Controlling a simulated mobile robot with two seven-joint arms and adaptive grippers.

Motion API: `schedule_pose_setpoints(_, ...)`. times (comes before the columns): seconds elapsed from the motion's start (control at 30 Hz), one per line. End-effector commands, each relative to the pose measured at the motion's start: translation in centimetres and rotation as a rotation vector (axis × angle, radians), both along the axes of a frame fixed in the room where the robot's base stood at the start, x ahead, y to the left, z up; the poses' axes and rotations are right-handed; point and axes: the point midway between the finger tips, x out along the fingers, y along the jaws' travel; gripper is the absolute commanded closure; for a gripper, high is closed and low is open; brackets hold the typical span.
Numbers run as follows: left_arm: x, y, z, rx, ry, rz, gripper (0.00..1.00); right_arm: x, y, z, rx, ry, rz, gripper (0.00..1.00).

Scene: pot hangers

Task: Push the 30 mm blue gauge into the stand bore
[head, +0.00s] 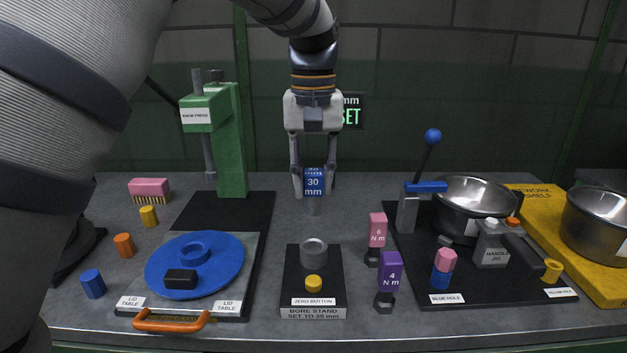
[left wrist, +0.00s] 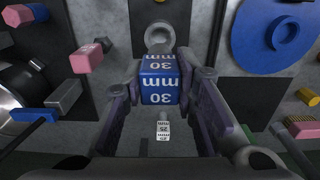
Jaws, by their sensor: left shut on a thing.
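The 30 mm blue gauge (head: 313,182) has a blue block labelled "30 mm" and a grey cylindrical end below it. My left gripper (head: 313,190) is shut on its blue block, with a finger on each side, pointing down. The gauge also shows between the fingers in the left wrist view (left wrist: 160,82). The bore stand (head: 291,280) stands on the bench, with a grey ring-shaped bore (head: 314,248) and a yellow zero button (head: 313,283). The gauge appears above and behind the bore in the head view, apart from it. My right gripper is not in view.
A green press (head: 230,140) and a blue lid (head: 215,274) on a plate stand left. Pink (head: 377,230) and purple (head: 390,270) torque tools stand just right of the stand. A steel pot (head: 472,212) is farther right. A grey "25" piece (left wrist: 163,130) shows beyond the gauge.

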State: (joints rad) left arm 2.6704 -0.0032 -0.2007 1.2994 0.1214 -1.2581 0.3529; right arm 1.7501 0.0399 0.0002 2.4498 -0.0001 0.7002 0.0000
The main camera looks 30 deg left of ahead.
Motion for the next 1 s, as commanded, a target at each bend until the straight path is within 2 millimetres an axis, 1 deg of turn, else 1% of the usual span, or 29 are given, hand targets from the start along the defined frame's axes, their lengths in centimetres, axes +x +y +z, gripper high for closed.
schedule_pose_setpoints(0.17, 0.0, 0.0, -0.4, -0.001, 0.000, -0.002, 1.00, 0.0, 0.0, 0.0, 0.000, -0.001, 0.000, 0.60)
schedule_pose_setpoints(0.5, 0.0, 0.0, -4.3, -0.001, 0.002, -0.002, 1.00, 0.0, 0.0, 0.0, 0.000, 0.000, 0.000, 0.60)
schedule_pose_setpoints(0.6, 0.0, 0.0, -5.1, -0.001, 0.001, -0.002, 1.00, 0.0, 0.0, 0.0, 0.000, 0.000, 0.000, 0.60)
schedule_pose_setpoints(0.73, 0.0, 0.0, -5.7, -0.001, -0.001, -0.002, 1.00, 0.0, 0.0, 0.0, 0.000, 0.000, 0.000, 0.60)
schedule_pose_setpoints(1.0, 0.0, 0.0, -5.8, 0.000, -0.001, -0.002, 1.00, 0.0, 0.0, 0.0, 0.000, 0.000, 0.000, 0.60)
